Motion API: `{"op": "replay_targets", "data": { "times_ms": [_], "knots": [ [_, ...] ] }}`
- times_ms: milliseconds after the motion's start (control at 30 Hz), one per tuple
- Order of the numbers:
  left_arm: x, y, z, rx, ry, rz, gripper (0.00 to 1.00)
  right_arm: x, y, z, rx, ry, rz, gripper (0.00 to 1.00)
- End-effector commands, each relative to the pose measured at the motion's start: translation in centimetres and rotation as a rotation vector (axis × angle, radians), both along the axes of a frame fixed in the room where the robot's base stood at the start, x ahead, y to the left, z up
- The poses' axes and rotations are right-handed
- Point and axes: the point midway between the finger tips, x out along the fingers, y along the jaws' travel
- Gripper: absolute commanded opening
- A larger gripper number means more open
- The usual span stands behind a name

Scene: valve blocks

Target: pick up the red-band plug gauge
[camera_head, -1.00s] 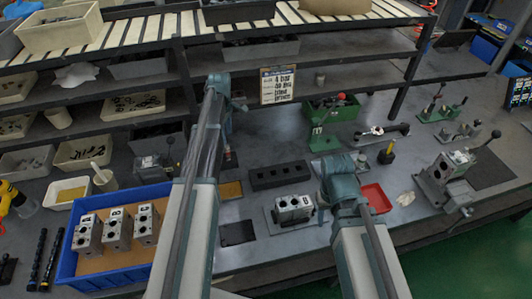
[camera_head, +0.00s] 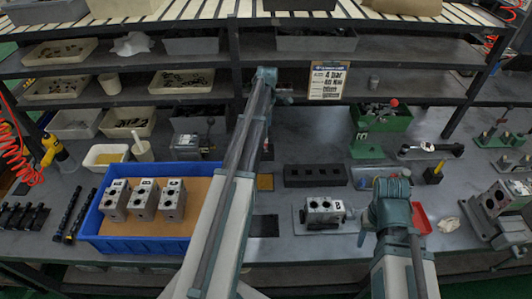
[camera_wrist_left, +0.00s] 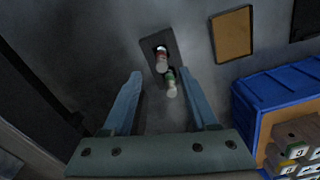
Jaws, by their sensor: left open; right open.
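In the left wrist view the red-band plug gauge (camera_wrist_left: 161,61) stands on a small dark plate (camera_wrist_left: 150,44), beyond my left fingertips. A green-band plug gauge (camera_wrist_left: 170,84) is beside it, nearer to me, and shows between the fingers. My left gripper (camera_wrist_left: 162,74) is open and empty, its two fingers spread to either side of the green-band gauge. In the head view my left arm hides the gauges and most of the left gripper. My right gripper (camera_head: 392,188) is at the front right, open, its fingertips not clearly shown.
A blue tray (camera_head: 140,246) with several valve blocks lies left of my left arm. A black holed block (camera_head: 315,176) and a valve block on a plate (camera_head: 324,212) lie between my arms. A red tray (camera_head: 421,218) is beside my right gripper. Shelves stand behind.

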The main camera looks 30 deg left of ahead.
Motion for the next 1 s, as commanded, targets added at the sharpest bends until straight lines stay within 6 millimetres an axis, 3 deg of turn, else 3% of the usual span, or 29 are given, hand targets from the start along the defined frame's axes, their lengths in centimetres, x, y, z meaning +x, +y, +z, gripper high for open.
{"op": "replay_targets", "data": {
  "times_ms": [33,100,467,1000],
  "knots": [
    [0.0,0.0,-1.5,0.000,0.000,0.000,0.59,0.0,0.0,-1.5,0.000,0.000,0.000,0.50],
    [0.0,0.0,-2.3,0.000,0.000,0.000,0.59,0.0,0.0,-2.3,0.000,0.000,0.000,0.50],
    [0.0,0.0,-3.0,0.000,0.000,0.000,0.59,0.0,0.0,-3.0,0.000,0.000,0.000,0.50],
    [-0.3,0.4,-8.1,0.000,0.000,-0.001,0.59,0.0,0.0,-8.1,0.000,0.000,0.000,0.50]
  ]
}}
